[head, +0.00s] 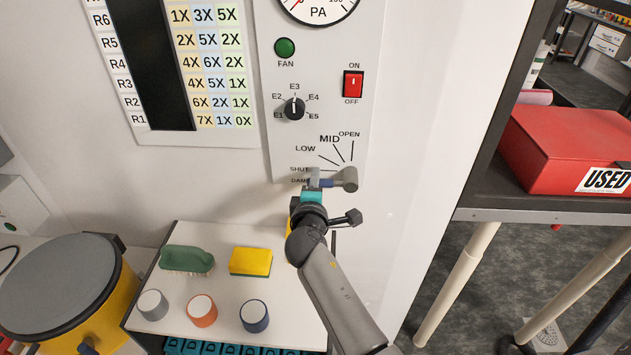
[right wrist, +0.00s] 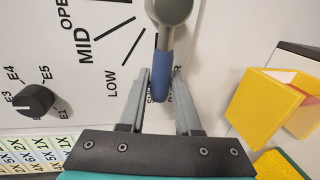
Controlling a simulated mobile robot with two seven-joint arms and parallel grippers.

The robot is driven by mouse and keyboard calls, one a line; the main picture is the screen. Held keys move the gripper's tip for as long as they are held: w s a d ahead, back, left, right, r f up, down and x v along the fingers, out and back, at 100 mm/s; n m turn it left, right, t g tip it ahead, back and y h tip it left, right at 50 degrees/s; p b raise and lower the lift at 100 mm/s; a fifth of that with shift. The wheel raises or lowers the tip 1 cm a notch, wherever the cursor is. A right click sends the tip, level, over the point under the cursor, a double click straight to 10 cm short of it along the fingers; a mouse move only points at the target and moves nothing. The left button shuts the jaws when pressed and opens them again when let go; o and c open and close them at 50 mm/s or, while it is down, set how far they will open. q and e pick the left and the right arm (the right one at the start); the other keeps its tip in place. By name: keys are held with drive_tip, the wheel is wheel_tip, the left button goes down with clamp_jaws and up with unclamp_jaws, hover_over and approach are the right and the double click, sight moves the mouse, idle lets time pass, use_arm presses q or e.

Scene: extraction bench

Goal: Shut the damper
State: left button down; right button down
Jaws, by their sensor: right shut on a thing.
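The damper lever (head: 347,180) is a grey knob with a blue-gripped handle on the white panel, below the LOW, MID and OPEN marks. Its handle points left in the head view, at the SHUT end of the scale. My right gripper (head: 317,183) is shut on the blue handle. In the right wrist view, the blue handle (right wrist: 163,75) lies between the two grey fingers of the right gripper (right wrist: 162,88). The fingers and handle partly cover the SHUT and DAMPER lettering. My left gripper is not in view.
Above the lever are a black selector knob (head: 294,108), a red switch (head: 353,84) and a green fan button (head: 285,47). Below left, a white surface (head: 215,270) holds a green brush (head: 186,259), a yellow sponge (head: 250,261) and capped pots. A dark shelf with a red box (head: 570,145) stands right.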

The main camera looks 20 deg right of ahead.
drive_tip(key=shift+f, duration=0.15)
drive_tip(key=c, duration=0.6)
unclamp_jaws()
